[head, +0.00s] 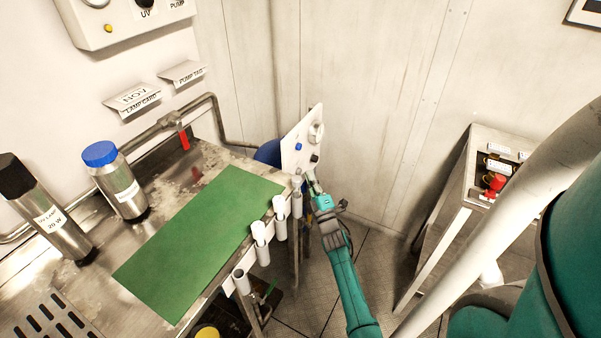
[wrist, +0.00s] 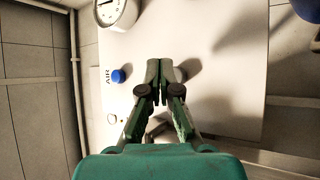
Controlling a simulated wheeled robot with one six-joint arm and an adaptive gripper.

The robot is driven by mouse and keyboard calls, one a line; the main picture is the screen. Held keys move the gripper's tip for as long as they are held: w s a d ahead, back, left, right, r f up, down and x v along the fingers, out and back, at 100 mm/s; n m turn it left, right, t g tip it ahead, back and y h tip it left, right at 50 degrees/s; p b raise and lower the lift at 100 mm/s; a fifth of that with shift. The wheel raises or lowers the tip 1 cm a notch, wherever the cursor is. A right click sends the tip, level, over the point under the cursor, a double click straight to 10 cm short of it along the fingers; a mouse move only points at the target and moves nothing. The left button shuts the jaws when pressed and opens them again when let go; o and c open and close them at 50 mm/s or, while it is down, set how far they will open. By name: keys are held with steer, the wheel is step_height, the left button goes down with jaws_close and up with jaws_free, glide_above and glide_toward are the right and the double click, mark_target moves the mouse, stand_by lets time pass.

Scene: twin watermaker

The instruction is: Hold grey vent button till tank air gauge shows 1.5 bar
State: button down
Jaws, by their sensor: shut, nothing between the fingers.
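A white panel (head: 295,137) stands upright past the bench's far end and also fills the middle of the wrist view (wrist: 215,45). It bears a round gauge (wrist: 117,10), cut by the top edge in the wrist view; its reading is not legible. A blue button (wrist: 118,76) sits beside the word AIR. A small pale round part (wrist: 112,118) lies below it; I cannot tell whether this is the grey vent button. A dark knob (head: 314,158) shows in the head view. My gripper (wrist: 159,68) is shut and empty, its tips at the panel; contact is unclear.
A steel bench (head: 205,155) with a green mat (head: 200,245) stands left of my arm. White tube holders (head: 260,240) line its near edge. Two capped cylinders (head: 122,190) stand at left. A side table (head: 470,175) with a red knob is at right. Bare floor lies between.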

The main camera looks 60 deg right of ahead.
steer(key=shift+w, duration=0.15)
steer(key=shift+w, duration=0.3)
steer(key=shift+w+a, duration=0.1)
steer(key=shift+w, duration=0.3)
stand_by(7.2)
